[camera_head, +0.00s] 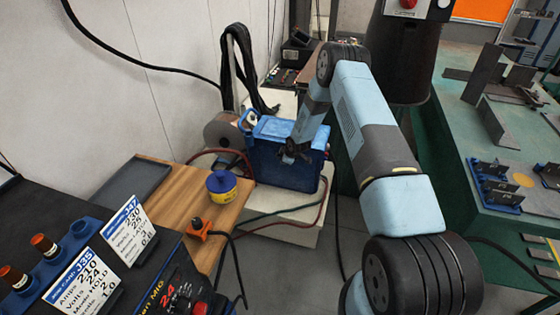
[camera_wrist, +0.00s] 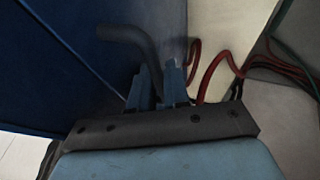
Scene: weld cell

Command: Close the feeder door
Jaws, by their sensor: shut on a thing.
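The blue wire feeder (camera_head: 277,126) stands on a pale plinth, with a wire spool (camera_head: 222,131) exposed at its left. A blue panel, which looks like the feeder door (camera_head: 283,172), faces the head camera; how far it stands open I cannot tell. In the wrist view the blue panel (camera_wrist: 60,70) fills the left side, and a dark bent handle (camera_wrist: 130,35) runs down to the fingers. My gripper (camera_head: 292,152) is at the upper part of the panel. Its fingers (camera_wrist: 160,85) are shut on the handle; the exact grip is partly hidden.
Red hoses (camera_wrist: 211,75) run close to the right of the fingers. A wooden bench (camera_head: 180,200) with a blue-and-yellow tin (camera_head: 222,187) stands left of the feeder. The plinth (camera_head: 290,228) shows below. A green table (camera_head: 510,125) with fixtures is on the right.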

